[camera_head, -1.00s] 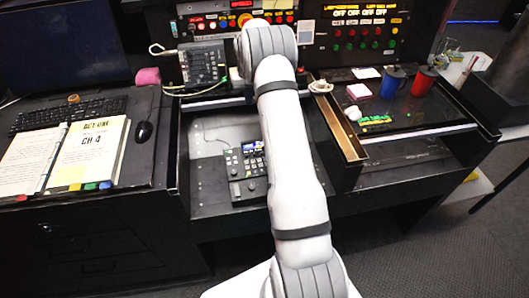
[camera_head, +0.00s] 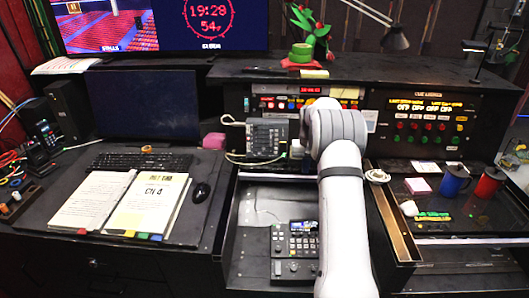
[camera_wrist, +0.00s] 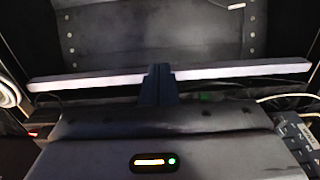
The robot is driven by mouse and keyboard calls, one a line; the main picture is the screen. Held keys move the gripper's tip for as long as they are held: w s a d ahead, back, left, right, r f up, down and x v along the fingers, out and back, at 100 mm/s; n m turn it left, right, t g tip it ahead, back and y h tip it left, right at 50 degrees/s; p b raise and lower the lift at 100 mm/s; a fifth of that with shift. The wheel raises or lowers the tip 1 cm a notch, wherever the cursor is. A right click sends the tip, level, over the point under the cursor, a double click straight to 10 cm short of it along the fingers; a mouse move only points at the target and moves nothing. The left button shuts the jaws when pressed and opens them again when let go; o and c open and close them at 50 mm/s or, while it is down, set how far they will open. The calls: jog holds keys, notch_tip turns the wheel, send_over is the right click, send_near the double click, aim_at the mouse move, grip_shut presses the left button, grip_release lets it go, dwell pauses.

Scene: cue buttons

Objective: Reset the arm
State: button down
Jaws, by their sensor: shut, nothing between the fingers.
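My white arm (camera_head: 343,215) reaches up the middle of the head view, over the lowered centre section of the desk, toward the button panels. Its far end hides my gripper in that view. In the wrist view my dark gripper (camera_wrist: 160,72) is shut and empty, with its fingers together above a pale edge strip (camera_wrist: 90,80). The cue panel (camera_head: 385,140) with rows of red and green buttons stands right of the arm. Another panel (camera_head: 268,104) with lit buttons is behind the arm and partly hidden by it.
An open book (camera_head: 150,200), a keyboard (camera_head: 142,162) and a mouse (camera_head: 200,192) lie on the left desk. A grey keypad unit (camera_head: 268,138) stands left of the arm's end. A blue mug (camera_head: 454,181) and a red mug (camera_head: 488,184) stand at right.

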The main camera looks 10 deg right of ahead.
jog(key=s+a+r+n+t, duration=0.1)
jog(key=s+a+r, duration=0.5)
jog(key=s+r, duration=0.3)
jog(key=s+a+r+n+t, duration=0.1)
jog(key=s+a+r, duration=0.5)
jog(key=s+r, duration=0.3)
jog(key=s+a, duration=0.3)
jog(key=s, duration=0.8)
jog(key=s+a+n+t, duration=0.1)
jog(key=s+a, duration=0.2)
jog(key=s, duration=0.9)
jog(key=shift+a, duration=0.3)
jog(key=shift+f, duration=0.1)
